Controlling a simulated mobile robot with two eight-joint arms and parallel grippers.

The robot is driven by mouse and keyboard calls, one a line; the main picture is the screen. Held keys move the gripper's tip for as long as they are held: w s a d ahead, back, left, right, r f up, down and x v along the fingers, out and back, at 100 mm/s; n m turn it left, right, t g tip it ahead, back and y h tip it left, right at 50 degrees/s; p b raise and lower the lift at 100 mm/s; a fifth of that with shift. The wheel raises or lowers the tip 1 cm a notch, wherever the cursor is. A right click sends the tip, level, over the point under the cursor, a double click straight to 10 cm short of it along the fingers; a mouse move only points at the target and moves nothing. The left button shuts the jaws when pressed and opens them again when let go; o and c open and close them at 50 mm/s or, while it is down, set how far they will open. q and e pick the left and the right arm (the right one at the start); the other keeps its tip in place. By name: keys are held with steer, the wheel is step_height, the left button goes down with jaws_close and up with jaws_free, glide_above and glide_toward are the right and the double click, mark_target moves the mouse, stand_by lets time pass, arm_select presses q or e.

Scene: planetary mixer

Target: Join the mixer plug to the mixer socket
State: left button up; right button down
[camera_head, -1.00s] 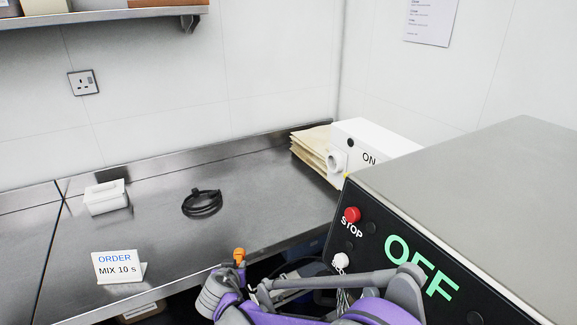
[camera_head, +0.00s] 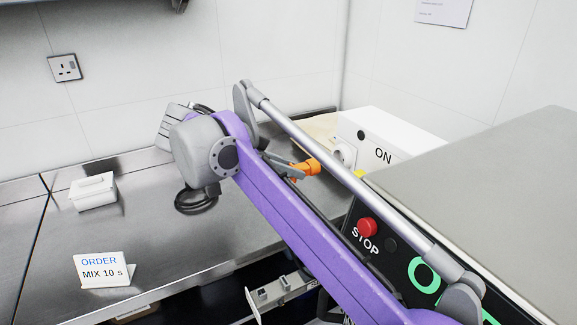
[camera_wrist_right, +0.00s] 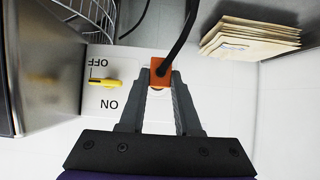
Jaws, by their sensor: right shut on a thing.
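The orange mixer plug (camera_head: 307,167) is held by my right gripper (camera_head: 291,172), which is shut on it. In the right wrist view the plug (camera_wrist_right: 160,72) sits between the fingertips of the right gripper (camera_wrist_right: 160,84), with its black cable running upward. The mixer socket (camera_head: 344,153) is a round white fitting on the side of the white box (camera_head: 385,145). In the head view the plug is just left of the socket, pointing at it; I cannot tell whether they touch. My left gripper is not in view.
The mixer's dark panel with a red STOP button (camera_head: 367,227) stands at right. The box has a yellow switch (camera_wrist_right: 103,83). Brown envelopes (camera_wrist_right: 250,38) lie beside the box.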

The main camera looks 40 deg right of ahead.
mark_target(310, 161)
steer(key=shift+s+d+r+p, duration=0.15)
steer(key=shift+d+p, duration=0.5)
steer(key=shift+d, duration=0.85)
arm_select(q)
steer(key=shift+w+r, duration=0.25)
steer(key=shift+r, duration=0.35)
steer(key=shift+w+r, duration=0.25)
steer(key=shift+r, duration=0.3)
arm_select(e)
steer(key=shift+s+d, duration=0.1)
steer(key=shift+d, duration=0.85)
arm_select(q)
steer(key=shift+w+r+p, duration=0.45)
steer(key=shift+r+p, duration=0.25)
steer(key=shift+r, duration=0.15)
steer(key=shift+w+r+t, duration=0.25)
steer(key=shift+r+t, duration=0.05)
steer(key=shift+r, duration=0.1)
arm_select(e)
steer(key=shift+s+d, duration=0.1)
steer(key=shift+d, duration=1.1)
